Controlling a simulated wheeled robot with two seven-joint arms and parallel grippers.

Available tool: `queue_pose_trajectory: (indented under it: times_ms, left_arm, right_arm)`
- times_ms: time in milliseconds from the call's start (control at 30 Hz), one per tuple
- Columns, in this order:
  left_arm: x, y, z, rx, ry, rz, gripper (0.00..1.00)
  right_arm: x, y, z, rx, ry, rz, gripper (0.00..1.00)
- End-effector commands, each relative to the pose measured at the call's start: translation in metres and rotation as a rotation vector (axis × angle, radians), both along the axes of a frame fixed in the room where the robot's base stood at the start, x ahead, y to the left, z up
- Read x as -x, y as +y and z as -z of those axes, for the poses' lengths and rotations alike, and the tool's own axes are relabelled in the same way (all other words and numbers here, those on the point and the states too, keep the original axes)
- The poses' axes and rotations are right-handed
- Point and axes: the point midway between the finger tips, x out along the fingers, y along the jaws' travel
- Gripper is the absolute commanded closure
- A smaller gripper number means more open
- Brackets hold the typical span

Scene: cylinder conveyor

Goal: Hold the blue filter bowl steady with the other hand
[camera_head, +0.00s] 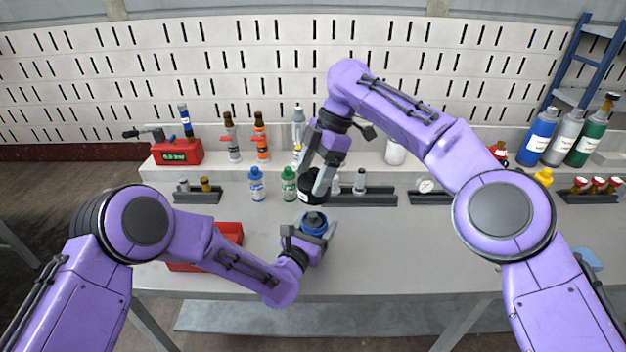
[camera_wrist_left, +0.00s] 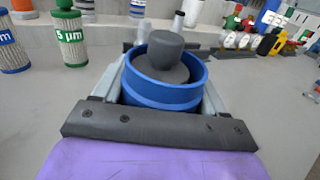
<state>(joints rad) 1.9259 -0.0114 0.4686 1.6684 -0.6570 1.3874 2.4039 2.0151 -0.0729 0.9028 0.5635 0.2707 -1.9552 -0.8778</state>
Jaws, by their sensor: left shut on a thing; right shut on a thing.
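The blue filter bowl (camera_head: 322,232) is upright between the fingers of my left gripper (camera_head: 312,232), above the front middle of the bench. In the left wrist view the bowl (camera_wrist_left: 160,97) sits between both pale fingers, with a dark grey stepped round part (camera_wrist_left: 163,52) inside it. My right gripper (camera_head: 314,186) comes from above and is shut on a black round part (camera_head: 308,190) with a white mark. That part is just behind and above the bowl in the head view. Whether the two touch is not clear.
A blue-labelled cartridge (camera_head: 256,184) and a green-labelled cartridge (camera_head: 288,184) stand behind the bowl. Dark racks (camera_head: 368,198) line the back of the bench. A red tray (camera_head: 228,230) lies partly behind my left arm.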

Motion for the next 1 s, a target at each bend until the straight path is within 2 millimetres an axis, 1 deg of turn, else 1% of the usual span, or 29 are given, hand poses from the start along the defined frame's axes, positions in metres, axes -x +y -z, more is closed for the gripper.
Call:
queue_pose_trajectory:
  times_ms: [100,267,500,767,800,833,867,1000]
  left_arm:
    - [0.000,0.000,-0.001,0.000,-0.001,0.000,0.65]
    - [0.000,0.000,-0.001,0.000,-0.001,0.000,0.65]
    - [0.000,0.000,-0.001,0.000,-0.001,0.000,0.65]
    - [0.000,0.000,-0.001,0.000,-0.001,0.000,0.65]
    - [0.000,0.000,-0.001,0.000,-0.001,0.000,0.19]
    - [0.000,0.000,-0.001,0.000,-0.001,0.000,0.09]
    - [0.000,0.000,-0.001,0.000,-0.001,0.000,0.00]
    - [0.000,0.000,0.000,0.000,-0.001,0.000,0.00]
  right_arm:
    - [0.000,0.000,-0.008,0.000,-0.002,-0.001,0.78]
    - [0.000,0.000,-0.014,-0.001,-0.001,-0.001,0.78]
    - [0.000,0.001,-0.032,0.000,-0.002,-0.001,0.78]
    - [0.000,0.000,-0.035,0.000,0.000,-0.001,0.78]
    - [0.000,0.000,-0.036,-0.001,-0.001,-0.001,0.78]
    - [0.000,0.000,-0.036,-0.001,-0.001,-0.001,0.78]
    - [0.000,0.000,-0.036,-0.001,-0.001,-0.001,0.78]
    - [0.000,0.000,-0.035,-0.001,-0.001,-0.001,0.78]
